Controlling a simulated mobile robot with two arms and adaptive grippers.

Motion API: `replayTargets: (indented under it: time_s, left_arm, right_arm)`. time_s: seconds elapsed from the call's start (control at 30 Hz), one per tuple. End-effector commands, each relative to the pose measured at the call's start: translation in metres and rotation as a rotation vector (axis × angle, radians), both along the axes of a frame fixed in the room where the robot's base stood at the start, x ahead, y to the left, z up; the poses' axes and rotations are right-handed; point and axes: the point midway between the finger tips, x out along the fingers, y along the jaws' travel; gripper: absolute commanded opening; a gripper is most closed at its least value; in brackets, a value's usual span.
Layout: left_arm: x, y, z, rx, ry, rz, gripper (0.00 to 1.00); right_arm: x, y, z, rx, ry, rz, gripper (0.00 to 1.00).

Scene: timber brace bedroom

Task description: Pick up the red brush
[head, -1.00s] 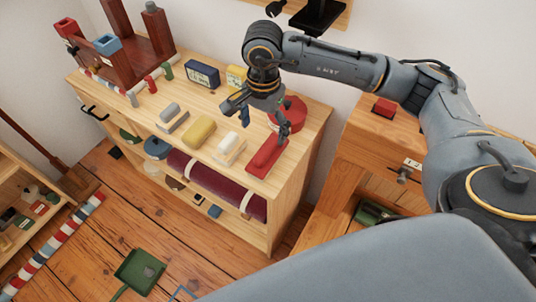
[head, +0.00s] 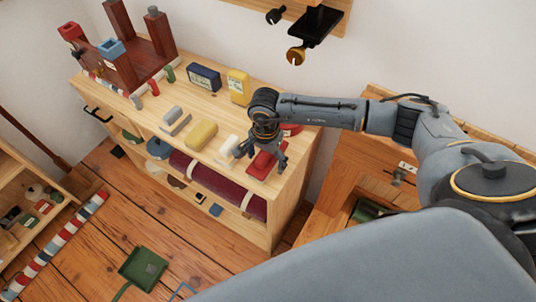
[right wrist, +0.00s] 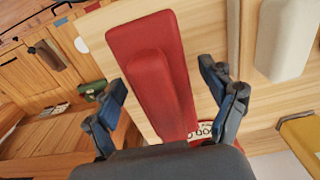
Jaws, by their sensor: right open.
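The red brush (head: 262,165) lies on the wooden cabinet top near its right end. In the right wrist view the red brush (right wrist: 125,40) shows as a flat red base with a raised red grip, running between the fingers. My right gripper (head: 260,157) is just above the brush, pointing down and partly covering it in the head view. In the right wrist view my right gripper (right wrist: 161,80) is open, one finger on each side of the brush, with nothing held. My left gripper is not in view.
A white brush (head: 229,145), a yellow brush (head: 201,134) and a grey one (head: 174,119) stand in a row to the left. A red round tin (head: 291,129) is close behind my gripper. A yellow box (head: 238,88) and a dark box (head: 204,77) stand at the back.

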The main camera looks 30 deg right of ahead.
Motion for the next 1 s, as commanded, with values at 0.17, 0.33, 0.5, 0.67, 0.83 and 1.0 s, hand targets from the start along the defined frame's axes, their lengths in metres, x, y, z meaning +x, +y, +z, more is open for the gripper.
replayTargets:
  time_s: [0.17, 0.33, 0.5, 0.67, 0.83, 1.0]
  left_arm:
    - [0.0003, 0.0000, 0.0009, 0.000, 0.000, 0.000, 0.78]
    - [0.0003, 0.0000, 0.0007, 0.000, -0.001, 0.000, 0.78]
    - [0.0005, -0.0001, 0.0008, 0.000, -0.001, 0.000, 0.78]
    - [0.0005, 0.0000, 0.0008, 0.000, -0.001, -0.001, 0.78]
    - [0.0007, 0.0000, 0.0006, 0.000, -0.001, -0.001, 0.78]
    - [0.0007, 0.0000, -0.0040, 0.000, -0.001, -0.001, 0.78]
  right_arm:
    - [-0.0002, 0.0005, -0.0057, 0.001, 0.000, 0.001, 0.83]
    - [0.0000, 0.0004, -0.0054, 0.001, 0.000, 0.001, 0.73]
    - [0.0001, 0.0003, -0.0052, 0.001, 0.000, 0.000, 0.38]
    - [0.0002, 0.0004, -0.0049, 0.001, 0.000, 0.000, 0.13]
    - [0.0002, 0.0002, -0.0047, 0.001, -0.001, 0.000, 0.13]
    - [0.0012, 0.0000, 0.0016, 0.001, -0.004, 0.001, 0.13]
